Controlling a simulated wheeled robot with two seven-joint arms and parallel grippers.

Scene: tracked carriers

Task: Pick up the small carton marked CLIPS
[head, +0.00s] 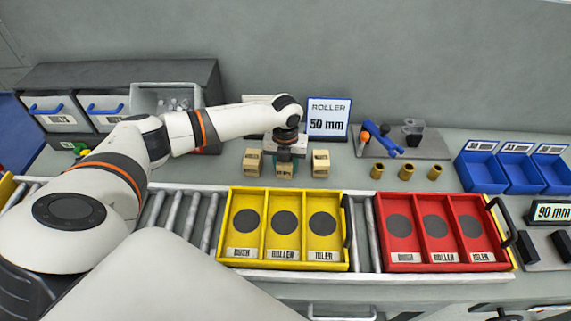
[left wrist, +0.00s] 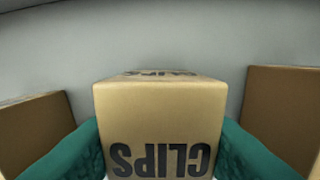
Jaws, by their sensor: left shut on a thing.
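The small carton marked CLIPS (left wrist: 160,115) fills the middle of the left wrist view, its lettering upside down there. My left gripper (head: 286,160) is shut on this carton, with a teal finger on each side of it. In the head view the carton (head: 285,171) is the middle one of three small cartons at the back of the bench, partly hidden under my gripper. I cannot tell whether it still touches the bench. My right gripper does not show.
A carton stands on each side, left (head: 252,161) and right (head: 320,163). Behind is a sign reading ROLLER 50 mm (head: 328,105). In front, a yellow tray (head: 232,225) and a red tray (head: 382,262) sit on the roller track (head: 205,222). Brass cylinders (head: 407,172) stand to the right.

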